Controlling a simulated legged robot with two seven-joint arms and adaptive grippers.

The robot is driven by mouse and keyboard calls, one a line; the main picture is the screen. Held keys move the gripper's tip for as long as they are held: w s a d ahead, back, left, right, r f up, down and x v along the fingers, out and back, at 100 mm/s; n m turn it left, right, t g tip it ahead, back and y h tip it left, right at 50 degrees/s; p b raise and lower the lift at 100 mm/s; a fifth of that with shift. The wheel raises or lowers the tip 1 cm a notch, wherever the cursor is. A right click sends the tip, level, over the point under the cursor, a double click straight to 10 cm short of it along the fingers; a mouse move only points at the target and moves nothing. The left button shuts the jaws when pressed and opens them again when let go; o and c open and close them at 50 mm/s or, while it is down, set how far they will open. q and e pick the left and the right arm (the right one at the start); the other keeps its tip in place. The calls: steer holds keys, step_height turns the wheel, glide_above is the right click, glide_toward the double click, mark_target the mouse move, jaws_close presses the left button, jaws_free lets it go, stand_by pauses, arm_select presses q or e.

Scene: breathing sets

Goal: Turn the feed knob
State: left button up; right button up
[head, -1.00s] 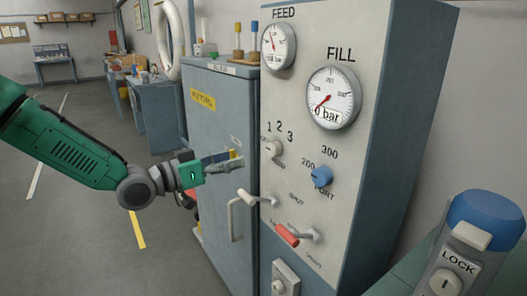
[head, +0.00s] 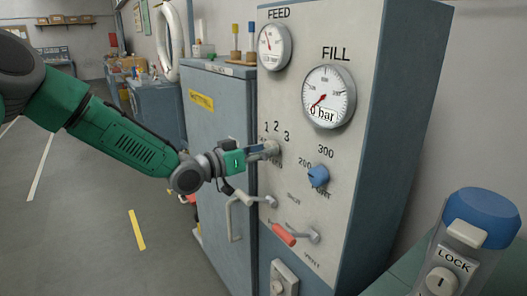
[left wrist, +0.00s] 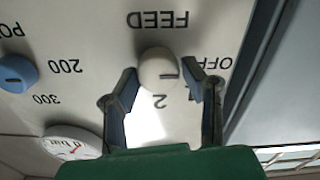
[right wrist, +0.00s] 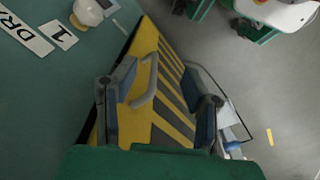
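My left gripper (left wrist: 160,82) is open, with one finger on each side of the knob. In the left wrist view gaps show between the fingers and the knob. In the head view my left gripper (head: 262,151) reaches the panel from the left. My right gripper (right wrist: 158,85) is open and empty, over a yellow and black striped surface.
A blue knob (head: 318,176) and a red-handled lever (head: 284,234) are on the same panel (head: 300,140). A white lever (head: 245,198) sits below the feed knob. A LOCK post with a blue cap (head: 484,213) stands at the right front.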

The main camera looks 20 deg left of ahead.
arm_select(q)
steer(key=shift+d, duration=0.2)
steer(key=c, duration=0.4)
steer(key=shift+a+m, duration=0.2)
steer(key=shift+m, duration=0.1)
steer(key=shift+s+d+f+m+b, duration=0.1)
steer(key=shift+f+m+b, duration=0.05)
steer(key=shift+m+b, duration=3.45)
steer(key=shift+d+f+m+b, duration=0.1)
steer(key=shift+m+b, duration=2.05)
steer(key=shift+m, duration=2.85)
steer(key=o, duration=1.1)
